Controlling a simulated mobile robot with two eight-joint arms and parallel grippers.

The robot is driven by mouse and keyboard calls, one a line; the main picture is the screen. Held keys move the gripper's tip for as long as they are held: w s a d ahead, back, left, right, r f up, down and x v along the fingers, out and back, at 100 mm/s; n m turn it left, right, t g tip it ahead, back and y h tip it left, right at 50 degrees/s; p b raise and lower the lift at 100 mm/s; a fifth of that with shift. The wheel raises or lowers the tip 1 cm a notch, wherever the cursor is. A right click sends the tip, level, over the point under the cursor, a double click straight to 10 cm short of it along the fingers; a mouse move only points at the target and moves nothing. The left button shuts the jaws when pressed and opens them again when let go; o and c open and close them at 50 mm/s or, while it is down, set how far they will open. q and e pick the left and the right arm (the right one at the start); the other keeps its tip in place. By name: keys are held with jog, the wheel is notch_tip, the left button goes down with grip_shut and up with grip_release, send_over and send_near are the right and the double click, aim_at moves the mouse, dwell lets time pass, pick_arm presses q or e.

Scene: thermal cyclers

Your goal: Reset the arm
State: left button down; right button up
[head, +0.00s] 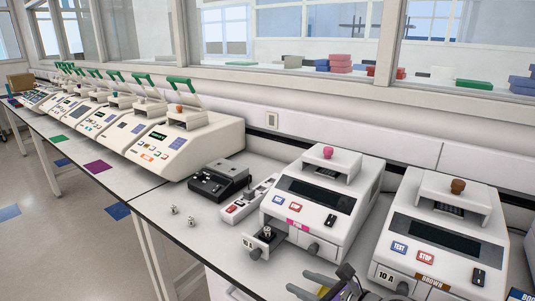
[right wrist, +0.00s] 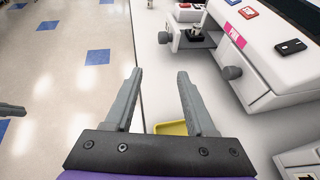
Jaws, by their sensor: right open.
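My right gripper (head: 306,284) is at the bottom of the head view, in front of the machine with the pink label. In the right wrist view its two grey fingers (right wrist: 158,76) are spread apart with nothing between the tips. It is over the front edge of the white bench (right wrist: 150,50). At the left edge of the right wrist view a grey finger-like part (right wrist: 12,109) shows, which looks like my left gripper; its opening is unclear. My left gripper does not show in the head view.
Something yellow (right wrist: 172,127) lies beneath my right gripper. Two small pale items (head: 183,215) sit on clear bench at left.

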pick_arm(q)
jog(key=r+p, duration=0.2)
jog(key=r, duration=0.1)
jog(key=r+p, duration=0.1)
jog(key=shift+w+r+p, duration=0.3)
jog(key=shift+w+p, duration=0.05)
jog(key=shift+p, duration=0.05)
pick_arm(e)
jog(key=s+d+f+n+g+h, duration=0.1)
jog(key=s+d+f+n+h, duration=0.2)
jog(key=s+n, duration=0.3)
jog(key=s+d+f+n+g+h, duration=0.2)
jog(key=s+n, duration=0.5)
jog(key=n, duration=0.5)
jog(key=s+d+f+n+g+h, duration=0.1)
jog(key=s+d+f+n+h, duration=0.2)
jog(key=s+f+n, duration=0.3)
jog(key=s+d+n, duration=0.1)
jog(key=n, duration=0.2)
jog(key=shift+s+f+n+g+h, duration=0.15)
jog(key=shift+n+g+h, duration=0.25)
jog(key=shift+d, duration=0.1)
